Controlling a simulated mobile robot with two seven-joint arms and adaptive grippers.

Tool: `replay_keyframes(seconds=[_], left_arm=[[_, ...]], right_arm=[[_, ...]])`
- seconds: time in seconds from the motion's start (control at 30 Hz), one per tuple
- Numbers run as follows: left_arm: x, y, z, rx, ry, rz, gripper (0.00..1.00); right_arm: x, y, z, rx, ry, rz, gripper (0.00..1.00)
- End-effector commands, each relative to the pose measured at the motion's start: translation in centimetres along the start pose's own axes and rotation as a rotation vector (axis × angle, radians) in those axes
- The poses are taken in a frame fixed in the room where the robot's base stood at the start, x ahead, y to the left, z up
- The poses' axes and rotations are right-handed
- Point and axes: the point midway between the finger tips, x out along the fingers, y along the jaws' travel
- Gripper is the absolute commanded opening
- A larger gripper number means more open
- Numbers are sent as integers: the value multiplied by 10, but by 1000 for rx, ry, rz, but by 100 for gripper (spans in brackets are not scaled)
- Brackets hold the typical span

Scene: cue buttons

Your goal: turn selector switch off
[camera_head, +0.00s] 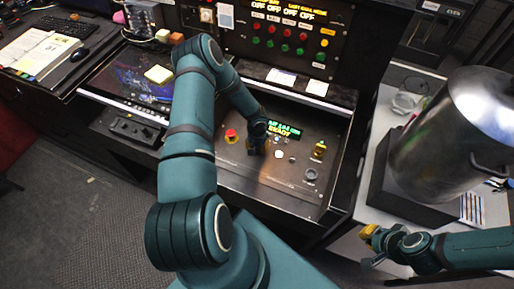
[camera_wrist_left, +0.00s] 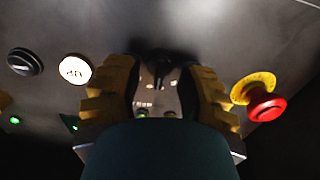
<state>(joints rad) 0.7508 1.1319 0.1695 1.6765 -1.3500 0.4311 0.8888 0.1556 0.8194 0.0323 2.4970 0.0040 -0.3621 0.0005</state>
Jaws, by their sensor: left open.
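My left gripper (camera_head: 257,148) is low over the sloped control panel (camera_head: 240,180), between the red mushroom button (camera_head: 231,136) and a white button (camera_head: 279,154). In the left wrist view its yellow-padded fingers (camera_wrist_left: 160,98) are open, with a gap between them. A small dark part (camera_wrist_left: 158,73) shows in that gap; it looks like a switch handle, but its position and any contact are unclear. A round black knob (camera_wrist_left: 25,62) with a pale mark is at the left of that view. My right gripper (camera_head: 372,246) is at the lower right, away from the panel; its jaw opening is unclear.
The red button (camera_wrist_left: 265,103) is close beside one finger, and a lit white button (camera_wrist_left: 75,69) beside the other. A green-lit display (camera_head: 284,130) and a yellow part (camera_head: 319,150) sit on the panel. A large metal pot (camera_head: 460,130) stands at the right.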

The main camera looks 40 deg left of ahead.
Motion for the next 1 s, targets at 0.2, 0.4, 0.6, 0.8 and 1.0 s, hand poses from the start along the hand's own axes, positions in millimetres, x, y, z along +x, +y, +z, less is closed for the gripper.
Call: replay_keyframes(seconds=[0.2, 0.4, 0.6, 0.8, 1.0], left_arm=[[5, 0, 0, -1, 0, 0, 38], [5, 0, 0, 0, 0, 0, 27], [5, 0, 0, 0, 0, 0, 0], [5, 0, 0, -8, 0, 0, 0], [7, 0, 0, -70, 2, 0, 0]], right_arm=[[0, 0, 0, 0, 0, 0, 0], [0, 0, 0, 0, 0, 0, 0], [0, 0, 0, 0, 0, 0, 0], [2, 1, 0, 0, 0, 0, 0], [13, 4, 2, 0, 0, 2, 0]])
